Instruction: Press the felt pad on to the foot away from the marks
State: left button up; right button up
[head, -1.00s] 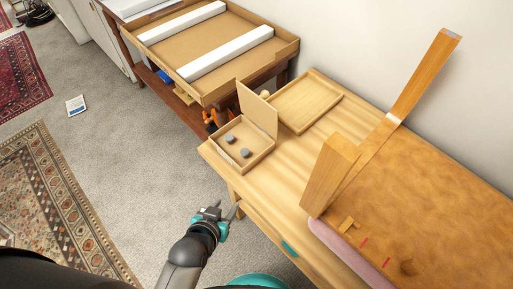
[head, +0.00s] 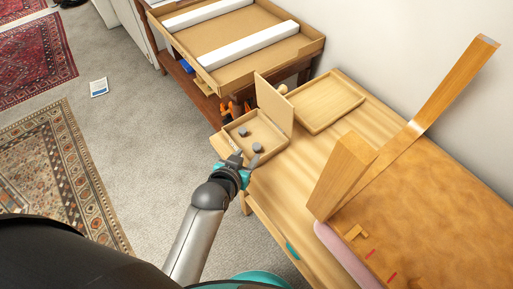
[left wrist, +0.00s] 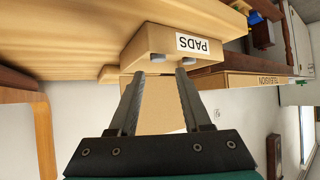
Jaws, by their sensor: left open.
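Two grey felt pads (head: 243,131) (head: 258,147) lie apart in a small open cardboard box (head: 230,143) with its lid raised. In the left wrist view the box reads "PADS" upside down (left wrist: 198,46), and the pads (left wrist: 187,61) show at its rim. My left gripper (head: 246,157) is open and empty, just in front of the box's near side; its fingers (left wrist: 158,88) point at the box. An upturned brown piece of furniture (head: 445,190) lies on the bench with wooden legs (head: 340,182) sticking up. Two red marks (head: 370,253) are on it near a leg. My right gripper is out of view.
A shallow wooden tray (head: 325,105) lies behind the box on the wooden bench (head: 290,170). A large cardboard tray (head: 233,72) with white bars stands on a table at the back. A pink pad (head: 340,255) lies under the furniture's edge. Bare bench lies between box and leg.

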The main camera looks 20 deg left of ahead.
aim_at(256, 146)
pick_arm(q)
jog(key=shift+b+x, duration=1.05)
jog(key=shift+x, duration=1.95)
jog(key=shift+d, duration=0.1)
jog(key=shift+r, duration=0.1)
jog(key=shift+c, duration=0.3)
grip_shut()
